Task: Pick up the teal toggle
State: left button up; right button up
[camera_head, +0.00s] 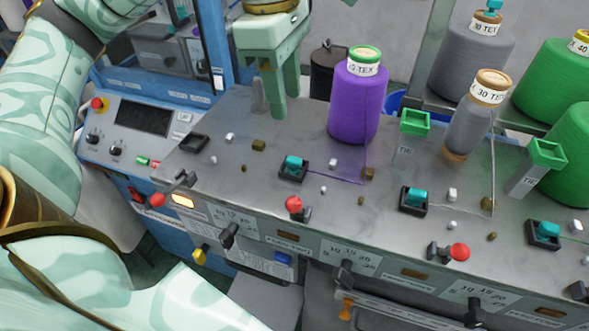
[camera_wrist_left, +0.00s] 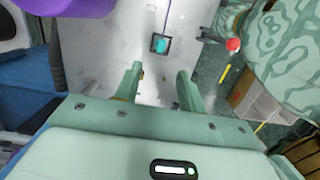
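Several teal toggles sit in dark square bases on the grey machine top in the head view: one (camera_head: 293,163) in front of the purple cone, one (camera_head: 416,197) in the middle, one (camera_head: 545,232) at the right. My left gripper (camera_head: 268,108) hangs with fingers down over the back left of the machine top, behind the nearest toggle and apart from it. In the left wrist view its fingers (camera_wrist_left: 160,88) are spread with nothing between them. A teal toggle (camera_wrist_left: 160,44) in its base shows beyond the fingertips. My right gripper is not in view.
A purple yarn cone (camera_head: 357,105) stands right of my left gripper. A grey cone (camera_head: 470,120) and green guides (camera_head: 415,122) stand farther right. Red-knobbed levers (camera_head: 293,204) line the front edge. An empty-looking dark square base (camera_head: 194,143) is at the left.

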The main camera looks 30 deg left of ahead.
pick_arm(q)
send_over(294, 159)
jog(key=f, duration=0.6)
jog(key=shift+w+a+f+b, duration=0.1)
jog(key=shift+a+b, duration=0.2)
jog(key=shift+a, duration=0.05)
jog(key=f, duration=0.5)
jog(key=shift+d+f, duration=0.2)
jog(key=shift+d, duration=0.05)
jog(key=shift+c, duration=0.3)
grip_shut()
